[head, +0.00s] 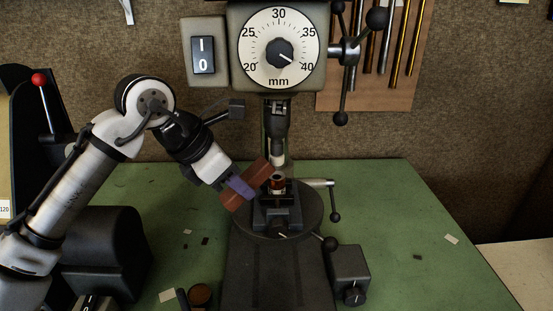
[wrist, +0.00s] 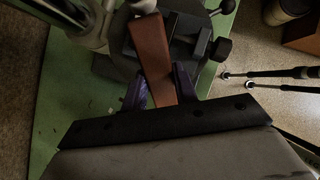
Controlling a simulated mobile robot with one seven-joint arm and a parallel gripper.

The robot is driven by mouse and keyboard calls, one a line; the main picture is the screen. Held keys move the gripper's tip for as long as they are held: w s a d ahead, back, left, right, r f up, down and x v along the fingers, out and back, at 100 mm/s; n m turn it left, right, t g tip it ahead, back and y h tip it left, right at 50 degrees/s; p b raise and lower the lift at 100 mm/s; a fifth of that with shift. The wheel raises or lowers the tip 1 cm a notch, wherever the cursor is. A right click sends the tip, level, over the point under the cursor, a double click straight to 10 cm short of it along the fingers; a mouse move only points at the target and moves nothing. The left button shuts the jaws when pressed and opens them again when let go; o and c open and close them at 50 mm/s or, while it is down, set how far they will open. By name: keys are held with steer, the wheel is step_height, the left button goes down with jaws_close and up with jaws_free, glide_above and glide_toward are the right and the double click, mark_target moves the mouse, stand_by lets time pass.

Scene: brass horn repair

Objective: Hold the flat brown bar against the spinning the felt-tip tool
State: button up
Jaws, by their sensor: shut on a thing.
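The flat brown bar (head: 232,198) is held by my gripper (head: 240,187), whose purple fingers are shut on it. In the head view the bar is tilted, its upper end close to the left of the felt-tip tool (head: 278,159) under the drill press chuck. In the wrist view the bar (wrist: 152,50) sticks out between the purple fingers (wrist: 160,88) toward the top. The head view does not clearly show whether the bar touches the tool or a small gap is left. Whether the tool spins cannot be told.
A vise (head: 277,216) on the round press table (head: 240,226) grips a small copper-coloured part (head: 278,183). The press dial (head: 279,48) and switch box (head: 204,54) are above.

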steer(key=s+a, duration=0.3)
steer(key=a, duration=0.3)
steer(key=shift+s, duration=0.2)
stand_by(0.4)
steer(key=shift+a, duration=0.1)
